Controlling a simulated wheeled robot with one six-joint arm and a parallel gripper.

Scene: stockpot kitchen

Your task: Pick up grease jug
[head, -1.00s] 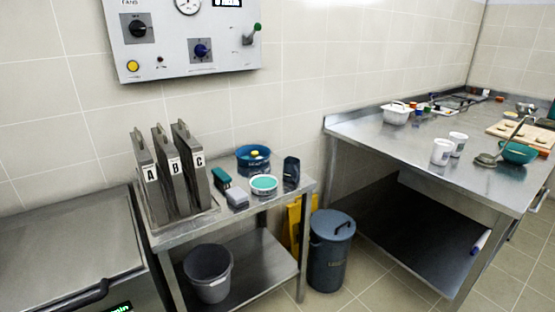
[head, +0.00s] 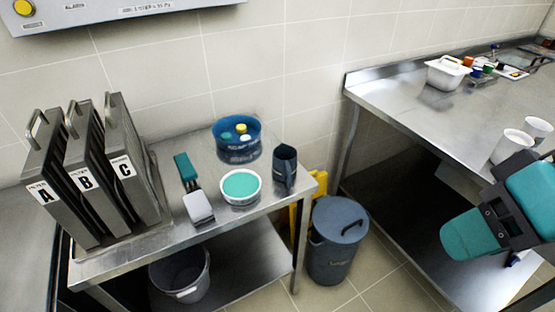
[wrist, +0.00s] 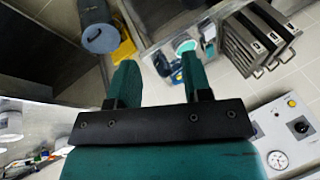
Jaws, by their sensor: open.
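The dark grease jug (head: 285,168) stands upright at the right end of the small steel table, to the right of a white tub with a teal top. In the wrist view the jug (wrist: 160,64) shows small and far off, between my fingers in the picture. My gripper (head: 466,236) has teal fingers and is at the right of the head view, well apart from the jug, in front of the large steel bench. In the wrist view my gripper (wrist: 158,68) is open, with nothing between its fingers.
The small table (head: 130,250) also bears the white tub (head: 240,187), a blue tub (head: 236,138), a brush (head: 190,185) and several lettered steel filters (head: 95,170). A lidded bin (head: 336,240) stands by its right end. White cups (head: 510,147) are on the bench.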

